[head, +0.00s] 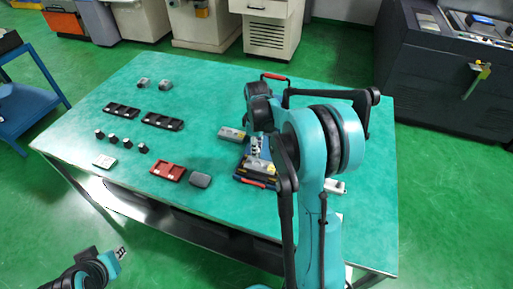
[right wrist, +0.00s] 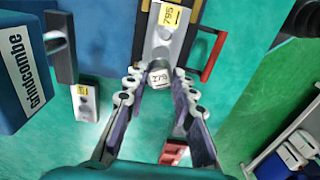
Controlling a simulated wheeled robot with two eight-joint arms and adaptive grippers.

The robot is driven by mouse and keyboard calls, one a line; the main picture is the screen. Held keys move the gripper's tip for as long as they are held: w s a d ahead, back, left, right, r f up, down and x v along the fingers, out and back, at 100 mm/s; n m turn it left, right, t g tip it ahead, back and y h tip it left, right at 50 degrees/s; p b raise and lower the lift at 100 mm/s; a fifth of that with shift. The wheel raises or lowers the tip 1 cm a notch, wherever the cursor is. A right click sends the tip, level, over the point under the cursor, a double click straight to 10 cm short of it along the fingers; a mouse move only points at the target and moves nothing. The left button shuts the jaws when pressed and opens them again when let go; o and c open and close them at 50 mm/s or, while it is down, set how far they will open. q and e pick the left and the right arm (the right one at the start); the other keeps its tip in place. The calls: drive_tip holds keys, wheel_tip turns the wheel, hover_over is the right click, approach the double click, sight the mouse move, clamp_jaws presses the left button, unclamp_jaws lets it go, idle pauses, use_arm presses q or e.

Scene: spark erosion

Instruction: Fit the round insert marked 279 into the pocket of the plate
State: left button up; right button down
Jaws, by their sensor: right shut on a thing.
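The round insert marked 279 (right wrist: 159,76) is a small pale piece, held between the fingertips of my right gripper (right wrist: 161,82) in the right wrist view. The pocket is not clearly visible. In the head view, my right gripper (head: 257,147) is over the right part of the table. My left gripper (head: 121,253) is off the table's front left, too small to read.
The green table (head: 215,100) carries black trays (head: 122,110), several small dark blocks (head: 111,138), a red tray (head: 168,171) and a grey block (head: 232,134). A blue box (right wrist: 25,65) stands left in the wrist view. The table's middle is mostly clear.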

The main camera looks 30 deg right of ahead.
drive_tip(key=shift+f+b, duration=2.15)
drive_tip(key=shift+f, duration=1)
drive_tip(key=shift+f, duration=0.2)
drive_tip(key=c, duration=1.2)
unclamp_jaws()
wheel_tip(320, 180, up, 12)
drive_tip(key=shift+r, duration=0.1)
